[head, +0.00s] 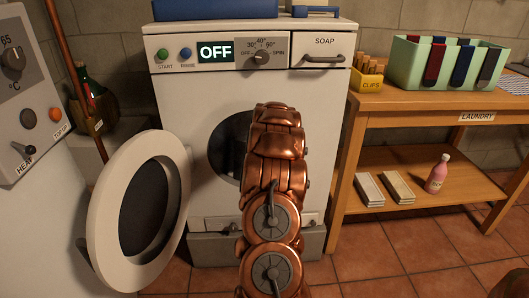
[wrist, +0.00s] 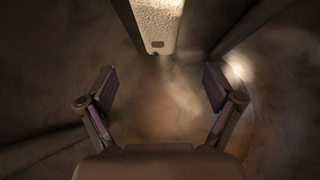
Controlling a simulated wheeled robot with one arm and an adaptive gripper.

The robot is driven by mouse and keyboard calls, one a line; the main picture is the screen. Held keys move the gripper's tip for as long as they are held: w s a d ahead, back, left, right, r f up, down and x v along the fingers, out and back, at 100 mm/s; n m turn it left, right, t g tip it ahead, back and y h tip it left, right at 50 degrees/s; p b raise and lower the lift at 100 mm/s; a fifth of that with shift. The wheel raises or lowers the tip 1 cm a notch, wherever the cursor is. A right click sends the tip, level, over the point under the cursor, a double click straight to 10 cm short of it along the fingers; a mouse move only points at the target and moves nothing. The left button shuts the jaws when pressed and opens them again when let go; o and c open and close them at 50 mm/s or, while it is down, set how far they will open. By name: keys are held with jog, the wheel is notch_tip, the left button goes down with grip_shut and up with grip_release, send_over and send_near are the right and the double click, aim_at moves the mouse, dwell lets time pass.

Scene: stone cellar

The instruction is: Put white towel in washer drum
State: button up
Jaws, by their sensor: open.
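The washer (head: 175,110) stands in the middle of the head view. Its round door (head: 107,215) is swung open to the left, and its drum opening (head: 222,150) is dark and partly hidden by my arm. My arm reaches to the opening, hiding my gripper in the head view. In the wrist view my gripper (wrist: 160,90) is open and empty inside the drum (wrist: 265,110). A pale, rough-textured folded piece with a small brown tag, apparently the white towel (wrist: 158,22), lies beyond the fingertips at the top, apart from them. The head view does not show it.
The washer's display reads OFF. A heater-like unit (head: 30,90) stands at the left. At the right, a wooden laundry table (head: 410,104) bears a green bin (head: 410,68) and a clips box (head: 368,82); a pink bottle (head: 437,174) stands on its lower shelf.

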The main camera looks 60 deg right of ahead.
jog(key=v, duration=1)
jog(key=shift+s+a+r, duration=0.25)
dwell(0.6)
